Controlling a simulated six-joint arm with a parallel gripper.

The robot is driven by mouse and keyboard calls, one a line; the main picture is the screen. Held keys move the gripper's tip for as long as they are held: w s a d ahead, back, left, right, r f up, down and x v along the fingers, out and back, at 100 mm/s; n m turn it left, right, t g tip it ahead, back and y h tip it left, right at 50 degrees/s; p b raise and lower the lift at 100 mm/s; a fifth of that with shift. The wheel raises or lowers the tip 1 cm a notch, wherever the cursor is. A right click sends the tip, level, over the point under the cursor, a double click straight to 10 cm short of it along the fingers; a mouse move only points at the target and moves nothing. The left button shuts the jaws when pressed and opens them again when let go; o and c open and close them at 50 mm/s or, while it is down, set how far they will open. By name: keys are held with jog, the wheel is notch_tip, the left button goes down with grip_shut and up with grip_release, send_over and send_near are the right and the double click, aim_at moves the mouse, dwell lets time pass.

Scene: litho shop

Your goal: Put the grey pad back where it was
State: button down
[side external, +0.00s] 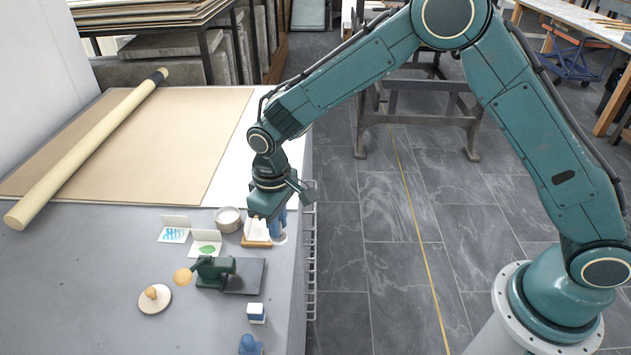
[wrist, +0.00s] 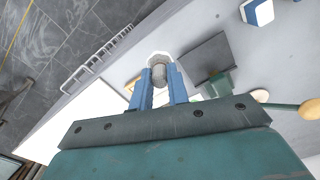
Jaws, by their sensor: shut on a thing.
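My gripper (side external: 281,224) points down near the right edge of the grey table. In the wrist view its two blue fingers (wrist: 160,72) are shut on a grey, rounded, rough-looking pad (wrist: 159,77). Below the pad a pale round dish (wrist: 157,57) shows around it; I cannot tell whether the pad touches it. In the side view the dish (side external: 281,240) lies just under the fingers, and they mostly hide the pad.
A wooden holder with white cards (side external: 257,242) stands close left of my gripper, beside a round tin (side external: 228,223). A dark slab (side external: 248,279), green press (side external: 213,270) and wooden-knobbed disc (side external: 155,303) lie nearer. A rail (side external: 310,260) runs along the table's right edge.

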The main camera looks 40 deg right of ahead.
aim_at(279, 240)
jog(key=shift+f, duration=2.75)
jog(key=shift+f, duration=0.15)
jog(key=c, duration=1.3)
grip_release()
jog(key=shift+c, duration=0.2)
notch_tip(279, 240, up, 12)
jog(key=shift+f, duration=0.1)
jog(key=shift+r, duration=0.3)
